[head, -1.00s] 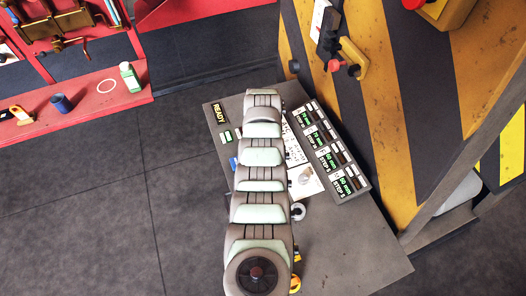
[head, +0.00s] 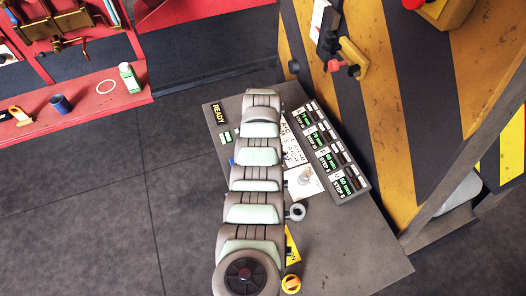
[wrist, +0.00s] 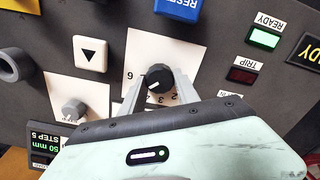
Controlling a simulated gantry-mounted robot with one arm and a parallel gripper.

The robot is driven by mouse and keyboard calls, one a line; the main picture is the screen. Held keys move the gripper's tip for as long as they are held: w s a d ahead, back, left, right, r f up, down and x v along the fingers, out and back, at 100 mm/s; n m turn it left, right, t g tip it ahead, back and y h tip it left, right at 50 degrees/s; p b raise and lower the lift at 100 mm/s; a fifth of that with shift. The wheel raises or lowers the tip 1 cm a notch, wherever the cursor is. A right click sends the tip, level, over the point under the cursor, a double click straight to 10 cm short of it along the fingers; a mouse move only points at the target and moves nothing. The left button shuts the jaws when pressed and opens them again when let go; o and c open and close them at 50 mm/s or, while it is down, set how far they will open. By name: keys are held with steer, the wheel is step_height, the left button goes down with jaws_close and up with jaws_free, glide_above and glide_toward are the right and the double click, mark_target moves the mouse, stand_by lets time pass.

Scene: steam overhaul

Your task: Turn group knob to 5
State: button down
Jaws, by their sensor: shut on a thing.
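The group knob (wrist: 161,75) is a round black knob with a white pointer line, on a white plate with a printed number scale. The scale appears upside down in the wrist view; a 6 shows left of the knob, and a 3 and 2 below it. The pointer mark slants toward the lower left; I cannot tell exactly which number it meets. My gripper (wrist: 160,88) is shut on the knob, with one grey finger on each side. Part of the scale is hidden by the fingers. In the head view my arm hides the knob and gripper.
The panel has a blue RESET button (wrist: 178,8), a white arrow button (wrist: 90,53), a lit green READY lamp (wrist: 264,38), a dark red TRIP lamp (wrist: 241,75) and a small grey knob (wrist: 74,110). Step displays (head: 325,150) line the console's right side; a striped wall (head: 385,120) stands beyond.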

steer(key=c, duration=0.9)
jaws_free()
steer(key=shift+w+r, duration=0.1)
steer(key=shift+r, duration=0.55)
step_height(320, 180, up, 10)
steer(key=shift+f+b, duration=0.25)
steer(key=shift+b, duration=0.05)
steer(key=shift+s, duration=0.2)
